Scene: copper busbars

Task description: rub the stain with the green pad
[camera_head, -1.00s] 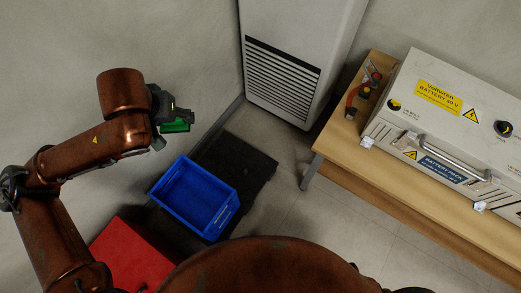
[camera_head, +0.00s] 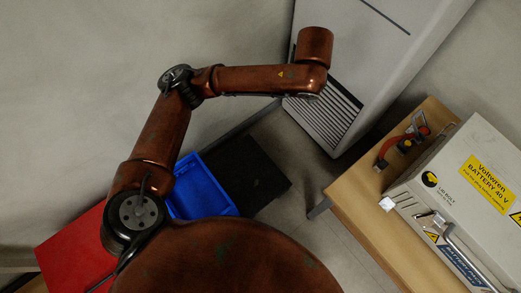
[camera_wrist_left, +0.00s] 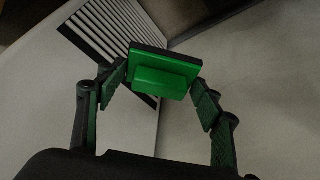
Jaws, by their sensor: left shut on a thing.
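The green pad (camera_wrist_left: 165,76), a bright green block with a dark edge, sits between the fingers of my left gripper (camera_wrist_left: 160,88) in the left wrist view. The gripper is shut on it. The pad appears in front of the white cabinet and its grille, and I cannot tell a touch. In the head view my left arm reaches across to the cabinet, and its wrist hides the gripper and pad. I cannot make out a stain in either view. My right gripper is not in view.
The white cabinet (camera_head: 385,60) has a louvred grille (camera_head: 338,115). A wooden table (camera_head: 360,205) at right bears a battery case (camera_head: 465,190) and a red-and-black item (camera_head: 403,145). A blue bin (camera_head: 205,190), a black mat (camera_head: 262,180) and a red box (camera_head: 75,245) lie low.

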